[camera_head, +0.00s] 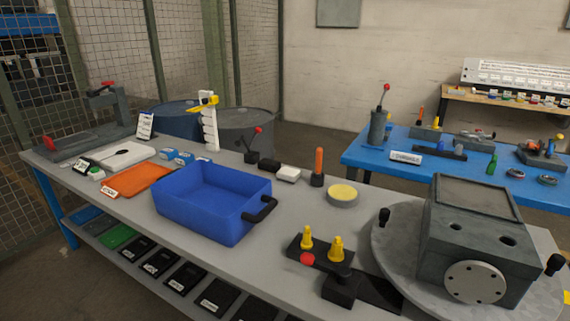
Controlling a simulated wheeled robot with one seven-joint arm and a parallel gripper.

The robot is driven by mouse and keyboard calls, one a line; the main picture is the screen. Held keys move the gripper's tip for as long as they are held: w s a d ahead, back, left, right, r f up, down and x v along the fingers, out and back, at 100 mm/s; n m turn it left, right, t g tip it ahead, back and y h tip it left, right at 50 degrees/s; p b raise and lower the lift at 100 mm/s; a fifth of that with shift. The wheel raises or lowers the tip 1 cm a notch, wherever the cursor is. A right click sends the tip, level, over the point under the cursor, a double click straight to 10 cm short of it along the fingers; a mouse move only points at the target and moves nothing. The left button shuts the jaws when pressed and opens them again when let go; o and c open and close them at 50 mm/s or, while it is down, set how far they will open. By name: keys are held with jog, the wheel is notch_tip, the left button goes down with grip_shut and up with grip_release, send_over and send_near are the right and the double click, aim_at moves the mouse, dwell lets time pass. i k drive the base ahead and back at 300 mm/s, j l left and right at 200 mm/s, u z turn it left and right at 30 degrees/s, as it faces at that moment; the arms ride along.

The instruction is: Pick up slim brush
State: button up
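I cannot pick out the slim brush with certainty. A small dark slender item (122,152) lies on the white board (136,148) at the left of the grey bench, too small to identify. An upright item with an orange handle (319,162) stands in a dark base near the bench's back edge; I cannot tell whether it is a brush or a tool. My gripper is not in view.
A blue bin (205,207) with black handles stands mid-bench, beside an orange tray (140,181). A large grey gearbox housing (478,235) on a round plate fills the right. A black fixture with yellow knobs (318,252) stands in front. A blue table (465,165) is behind.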

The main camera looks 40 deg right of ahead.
aim_at(319, 151)
jog(key=i+j, duration=0.35)
jog(key=i, duration=0.2)
jog(key=i+j, duration=0.4)
jog(key=i, duration=0.2)
jog(key=i+j, duration=0.35)
jog(key=i, duration=0.2)
jog(key=i+j+z, duration=0.2)
jog(key=z, duration=0.2)
jog(key=i+j+z, duration=0.45)
jog(key=z, duration=0.3)
jog(key=j, duration=0.1)
